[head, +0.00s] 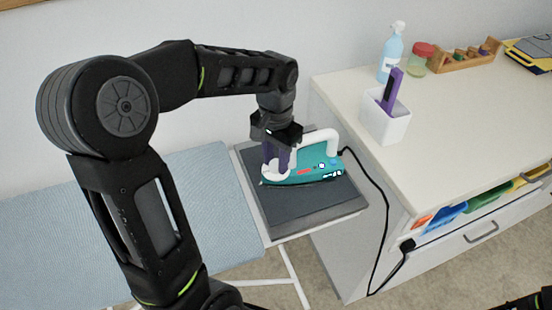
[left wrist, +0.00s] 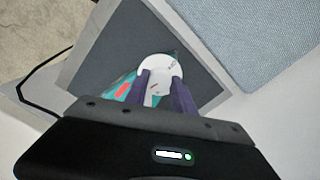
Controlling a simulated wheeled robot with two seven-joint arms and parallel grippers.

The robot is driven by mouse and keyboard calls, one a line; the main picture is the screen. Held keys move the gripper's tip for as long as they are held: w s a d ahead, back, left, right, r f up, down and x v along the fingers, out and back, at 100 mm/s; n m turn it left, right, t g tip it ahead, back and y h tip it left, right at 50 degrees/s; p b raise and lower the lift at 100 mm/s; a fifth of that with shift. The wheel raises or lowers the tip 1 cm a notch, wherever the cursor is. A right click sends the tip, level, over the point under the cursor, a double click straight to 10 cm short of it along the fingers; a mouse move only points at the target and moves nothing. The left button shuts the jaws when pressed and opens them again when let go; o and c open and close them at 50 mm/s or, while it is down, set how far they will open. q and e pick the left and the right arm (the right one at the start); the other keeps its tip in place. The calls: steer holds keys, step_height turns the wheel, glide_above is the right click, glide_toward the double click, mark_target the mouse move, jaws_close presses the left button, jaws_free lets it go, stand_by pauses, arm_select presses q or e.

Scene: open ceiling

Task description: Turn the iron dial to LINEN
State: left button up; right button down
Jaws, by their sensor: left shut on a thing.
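The teal iron (head: 318,170) with a white handle stands on a dark grey rest pad at the end of the ironing board. Its white round dial (head: 273,171) is at the iron's left end in the head view. My left gripper (head: 276,160) reaches down from above and is shut on the dial. In the left wrist view the dial (left wrist: 157,68) shows between the two purple fingers of my left gripper (left wrist: 160,82). It bears a small red mark and dark print too small to read. My right gripper is not in view; only a bit of dark arm shows at the lower right.
The light blue ironing board (head: 120,215) lies to the left. A white cabinet (head: 430,130) stands to the right, bearing a spray bottle (head: 391,52), a white holder (head: 386,121), a jar (head: 415,60) and a wooden rack (head: 465,57). A black cord (head: 384,215) hangs beside it.

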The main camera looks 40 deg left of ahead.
mark_target(276, 164)
arm_select(q)
jaws_close()
steer(key=m, duration=0.3)
steer(key=shift+p, duration=0.3)
steer(key=o, duration=1.1)
jaws_free()
step_height(276, 164, up, 8)
steer(key=shift+f, duration=0.1)
